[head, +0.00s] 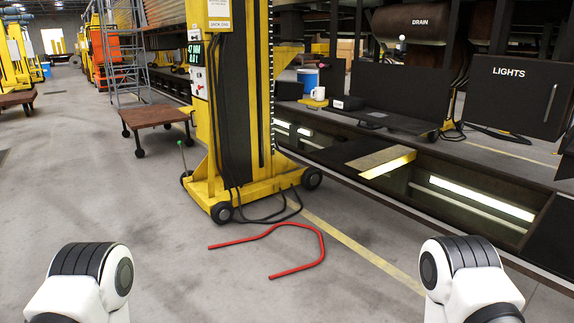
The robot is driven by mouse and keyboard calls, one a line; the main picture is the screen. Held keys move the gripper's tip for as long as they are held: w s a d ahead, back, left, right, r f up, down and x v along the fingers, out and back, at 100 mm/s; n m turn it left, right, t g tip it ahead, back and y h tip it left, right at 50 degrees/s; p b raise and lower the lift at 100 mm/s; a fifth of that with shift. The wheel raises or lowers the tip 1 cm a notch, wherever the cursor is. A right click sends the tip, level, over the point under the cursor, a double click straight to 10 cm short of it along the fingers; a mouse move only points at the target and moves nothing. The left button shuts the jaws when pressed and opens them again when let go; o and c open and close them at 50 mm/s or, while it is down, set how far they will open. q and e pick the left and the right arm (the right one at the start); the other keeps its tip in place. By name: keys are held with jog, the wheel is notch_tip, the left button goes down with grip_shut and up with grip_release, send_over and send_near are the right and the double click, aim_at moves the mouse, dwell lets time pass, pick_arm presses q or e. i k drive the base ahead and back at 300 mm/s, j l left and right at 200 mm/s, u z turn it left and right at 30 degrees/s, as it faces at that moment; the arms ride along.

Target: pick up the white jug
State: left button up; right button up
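A small white jug (318,93) stands upright in the upper middle of the head view. Only white and black links of my two arms show at the bottom left and bottom right. Neither gripper is in view, and nothing of mine is near the jug.
The yellow lifting jack (240,188) stands on wheels left of the jug, with black cables and a red bent bar (318,240) on the floor before it. A blue tub (308,78) is behind the jug. A lit pit (455,190) runs along the right. Floor at left is open.

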aim_at(319, 92)
jog(key=i, duration=2.9)
